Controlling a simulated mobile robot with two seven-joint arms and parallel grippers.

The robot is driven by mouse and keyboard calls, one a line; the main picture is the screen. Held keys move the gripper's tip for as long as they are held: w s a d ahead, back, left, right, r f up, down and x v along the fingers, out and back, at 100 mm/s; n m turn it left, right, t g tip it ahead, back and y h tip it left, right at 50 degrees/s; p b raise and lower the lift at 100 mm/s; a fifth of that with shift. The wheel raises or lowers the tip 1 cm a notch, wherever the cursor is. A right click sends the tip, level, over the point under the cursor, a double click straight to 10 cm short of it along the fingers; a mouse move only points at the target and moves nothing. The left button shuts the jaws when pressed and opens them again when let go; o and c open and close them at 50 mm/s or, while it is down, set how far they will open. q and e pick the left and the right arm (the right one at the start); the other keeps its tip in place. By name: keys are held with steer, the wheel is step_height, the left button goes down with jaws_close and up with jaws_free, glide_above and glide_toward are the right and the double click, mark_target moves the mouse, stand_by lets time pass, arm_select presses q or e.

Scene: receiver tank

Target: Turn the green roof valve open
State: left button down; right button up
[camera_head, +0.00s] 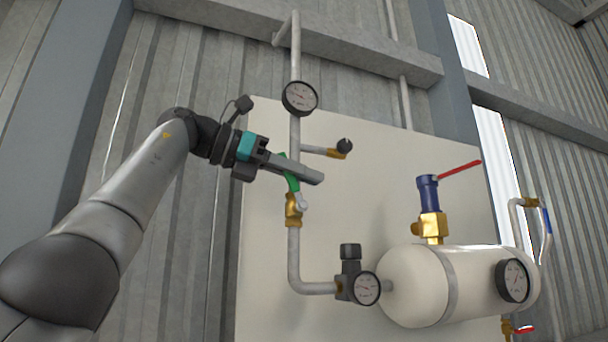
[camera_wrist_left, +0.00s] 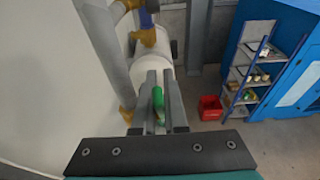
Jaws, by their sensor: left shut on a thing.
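The green roof valve handle (camera_head: 293,184) sits on a brass valve body (camera_head: 293,208) in the vertical grey pipe. It slants from upper left to lower right, its lower end at a pale nut beside the brass body. My left gripper (camera_head: 304,173) reaches in from the left and is shut on the green handle, partly hiding its middle. In the left wrist view the green handle (camera_wrist_left: 158,98) shows between the two fingers (camera_wrist_left: 158,88). My right gripper is in neither view.
A gauge (camera_head: 299,98) and a side branch with a black knob (camera_head: 344,145) stand close above the gripper. Below are a regulator with a gauge (camera_head: 366,288) and the white tank (camera_head: 410,285), with a red lever (camera_head: 459,170) above it. A red crate (camera_wrist_left: 210,108) stands on the floor.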

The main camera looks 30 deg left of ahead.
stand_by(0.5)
arm_select(q)
steer(key=c, duration=1.2)
jaws_free()
steer(key=shift+c, duration=0.2)
steer(key=v, duration=0.7)
steer(key=shift+s, duration=0.2)
steer(key=shift+a, duration=0.1)
